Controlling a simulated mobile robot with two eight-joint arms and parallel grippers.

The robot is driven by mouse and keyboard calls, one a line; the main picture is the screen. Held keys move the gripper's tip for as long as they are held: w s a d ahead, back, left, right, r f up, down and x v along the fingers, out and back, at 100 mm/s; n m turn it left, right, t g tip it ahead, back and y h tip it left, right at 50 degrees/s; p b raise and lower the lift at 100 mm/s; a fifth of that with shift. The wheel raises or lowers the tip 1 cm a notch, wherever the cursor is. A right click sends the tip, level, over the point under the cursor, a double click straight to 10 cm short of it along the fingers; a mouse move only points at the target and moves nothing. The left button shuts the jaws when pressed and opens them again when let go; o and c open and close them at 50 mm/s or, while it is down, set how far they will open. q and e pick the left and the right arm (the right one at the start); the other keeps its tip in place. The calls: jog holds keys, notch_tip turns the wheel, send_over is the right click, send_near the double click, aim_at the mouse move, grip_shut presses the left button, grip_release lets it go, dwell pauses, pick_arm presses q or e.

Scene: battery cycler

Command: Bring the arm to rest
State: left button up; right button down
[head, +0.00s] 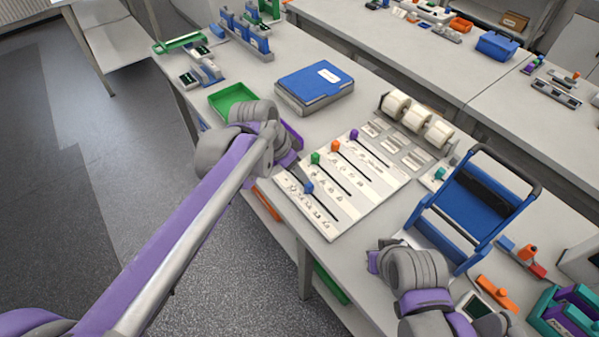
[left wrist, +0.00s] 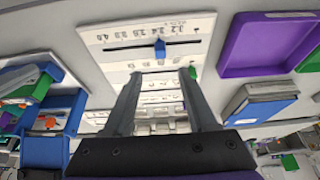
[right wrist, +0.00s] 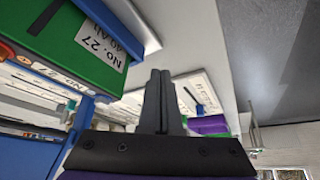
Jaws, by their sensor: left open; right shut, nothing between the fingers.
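My left arm reaches in from the left in the head view, with its wrist (head: 250,145) above the table's front edge. In the left wrist view my left gripper (left wrist: 159,74) is open, with nothing between its fingers. Beyond them is a white slider panel (left wrist: 110,42) with a blue knob (left wrist: 160,48). The panel (head: 375,192) also shows in the head view with several coloured knobs. My right arm (head: 415,272) is at the lower right, beside a blue carrier (head: 452,208). In the right wrist view my right gripper (right wrist: 160,74) is shut and empty.
Near the left wrist are a green tray (head: 230,97) and a purple tray partly hidden behind it. A blue folder stack (head: 315,82) and white rolls (head: 415,118) stand further back. A green box (right wrist: 60,38) labelled No. 27 is close to my right gripper.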

pick_arm(q)
jog(key=shift+r, duration=0.1)
dwell(0.4)
jog(key=s+a+f+n+t+y, duration=0.1)
jog(key=s+a+f+n+y, duration=0.1)
jog(key=s+a+n, duration=0.3)
jog(key=s+a+f+n+t+y, duration=0.1)
jog(key=s+a+f+n, duration=0.3)
jog(key=s+a, duration=0.9)
jog(key=shift+s+a+f+n+t+y, duration=0.15)
jog(key=shift+s+f+n+t+y, duration=0.3)
jog(key=shift+s+n, duration=0.35)
jog(key=shift+w+r, duration=0.1)
jog(key=shift+w, duration=0.05)
dwell(1.3)
